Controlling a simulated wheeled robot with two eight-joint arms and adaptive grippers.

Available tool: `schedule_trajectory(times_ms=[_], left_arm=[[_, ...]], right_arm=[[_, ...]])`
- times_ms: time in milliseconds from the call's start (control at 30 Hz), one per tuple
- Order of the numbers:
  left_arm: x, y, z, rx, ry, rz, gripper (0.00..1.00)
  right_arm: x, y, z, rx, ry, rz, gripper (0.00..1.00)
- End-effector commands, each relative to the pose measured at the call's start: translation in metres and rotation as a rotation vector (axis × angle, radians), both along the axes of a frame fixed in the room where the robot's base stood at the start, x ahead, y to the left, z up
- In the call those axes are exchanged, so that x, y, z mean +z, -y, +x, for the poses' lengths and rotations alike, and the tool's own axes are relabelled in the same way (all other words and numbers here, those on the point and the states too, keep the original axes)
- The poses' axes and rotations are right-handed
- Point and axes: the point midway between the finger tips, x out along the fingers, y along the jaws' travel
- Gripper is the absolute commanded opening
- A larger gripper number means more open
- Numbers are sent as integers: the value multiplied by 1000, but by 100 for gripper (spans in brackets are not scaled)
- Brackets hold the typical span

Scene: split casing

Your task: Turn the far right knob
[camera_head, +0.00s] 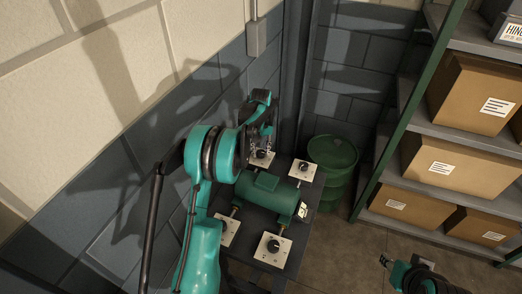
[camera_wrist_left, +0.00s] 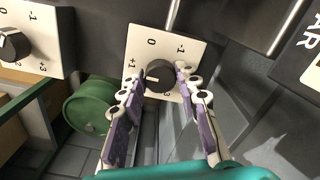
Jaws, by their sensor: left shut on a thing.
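The far right knob (camera_head: 303,167) sits on a pale square plate at the back right of the dark bench, apart from my grippers. My left gripper (camera_head: 262,141) is at the back left plate. In the left wrist view its fingers (camera_wrist_left: 159,74) are closed on either side of a black knob (camera_wrist_left: 160,77), the back left one. That knob's white mark points left, below the +1. Another knob (camera_wrist_left: 12,44) on its plate shows at the left of the wrist view. My right gripper (camera_head: 385,261) is low at the right, its jaws too small to read.
A green motor (camera_head: 268,192) lies mid-bench. A front right knob (camera_head: 273,245) and a front left plate (camera_head: 228,233), partly covered by my left arm, are nearer. A green barrel (camera_head: 333,158) stands behind; shelves with boxes (camera_head: 445,165) are at right. A wall closes the left.

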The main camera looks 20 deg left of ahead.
Motion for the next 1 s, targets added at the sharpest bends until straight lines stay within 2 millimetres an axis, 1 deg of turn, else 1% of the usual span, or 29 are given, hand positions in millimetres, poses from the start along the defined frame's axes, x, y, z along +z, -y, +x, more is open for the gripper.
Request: schedule_trajectory(times_ms=[700, 1000], left_arm=[[0, -1, 0, -672, 0, 0, 3], [0, -1, 0, -891, 0, 0, 3]], right_arm=[[5, 0, 0, 0, 0, 0, 40], [6, 0, 0, 0, 0, 0, 40]])
